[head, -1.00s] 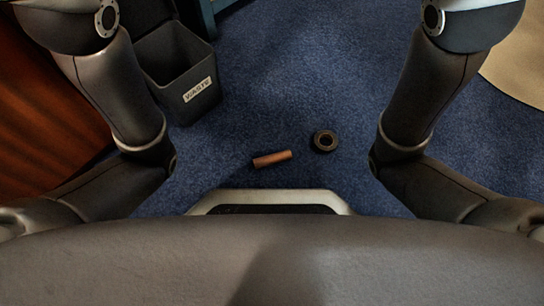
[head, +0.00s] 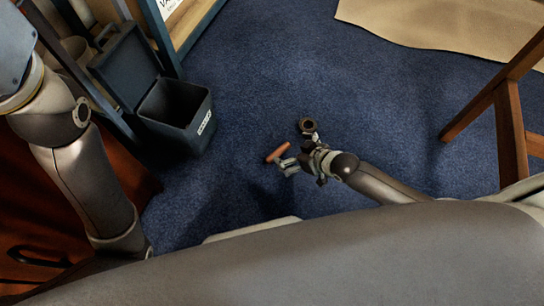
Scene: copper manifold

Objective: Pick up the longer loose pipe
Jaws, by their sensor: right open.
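A short copper-coloured pipe (head: 276,153) lies on the blue carpet in the head view, close to the middle. It is the only loose pipe I can make out. My right gripper (head: 297,151) is open, low over the floor, just right of the pipe. One finger is close to the pipe's near side; I cannot tell whether it touches. The other finger is near a dark ring. Nothing is held between the fingers. My left gripper is out of view; only upper parts of my left arm show at the left.
The dark ring (head: 307,125) lies just beyond the right gripper. A dark waste bin (head: 181,129) with its lid open stands at the left. A tan mat (head: 440,28) is at the upper right. A wooden frame leg (head: 508,130) stands at the right. Carpet between is clear.

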